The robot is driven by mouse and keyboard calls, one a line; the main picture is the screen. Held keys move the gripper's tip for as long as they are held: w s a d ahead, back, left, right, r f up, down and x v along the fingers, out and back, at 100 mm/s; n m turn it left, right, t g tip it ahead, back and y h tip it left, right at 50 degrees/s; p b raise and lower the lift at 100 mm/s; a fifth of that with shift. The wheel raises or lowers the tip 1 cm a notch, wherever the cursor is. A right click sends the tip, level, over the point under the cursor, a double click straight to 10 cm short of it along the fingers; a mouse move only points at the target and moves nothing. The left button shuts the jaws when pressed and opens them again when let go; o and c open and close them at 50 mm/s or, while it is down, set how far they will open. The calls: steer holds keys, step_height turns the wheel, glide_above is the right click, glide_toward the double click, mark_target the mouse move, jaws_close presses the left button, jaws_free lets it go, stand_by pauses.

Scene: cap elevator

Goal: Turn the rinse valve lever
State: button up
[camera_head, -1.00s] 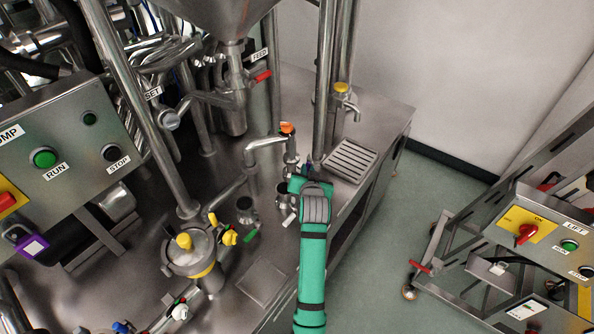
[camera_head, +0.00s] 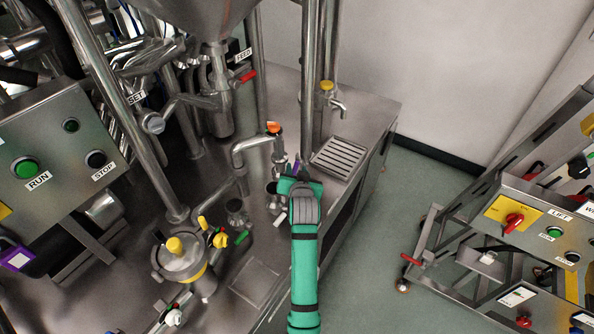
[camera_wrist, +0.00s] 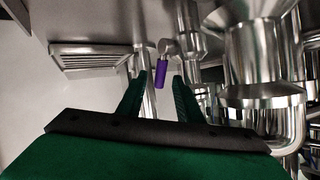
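A lever with a purple sleeve (camera_wrist: 161,74) hangs from a steel fitting (camera_wrist: 167,47) in the wrist view. No label on it is readable, so I cannot confirm that it is the rinse valve lever. My gripper (camera_wrist: 160,84) is open, with one green finger on each side of the purple sleeve and visible gaps to both. I cannot tell how far the sleeve reaches between the fingers. In the head view, a purple tip (camera_head: 296,167) shows just past my green gripper (camera_head: 291,180), which hides most of the fitting.
An upright pipe with an orange top (camera_head: 273,128) stands just left of my gripper. A yellow-topped tap (camera_head: 327,86) and drain grate (camera_head: 339,158) lie beyond it. Thick steel posts rise close by. A cart with a control box (camera_head: 530,222) stands right; floor between is clear.

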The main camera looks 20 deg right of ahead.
steer(key=v, duration=1)
steer(key=shift+s, duration=0.15)
steer(key=shift+c, duration=0.4)
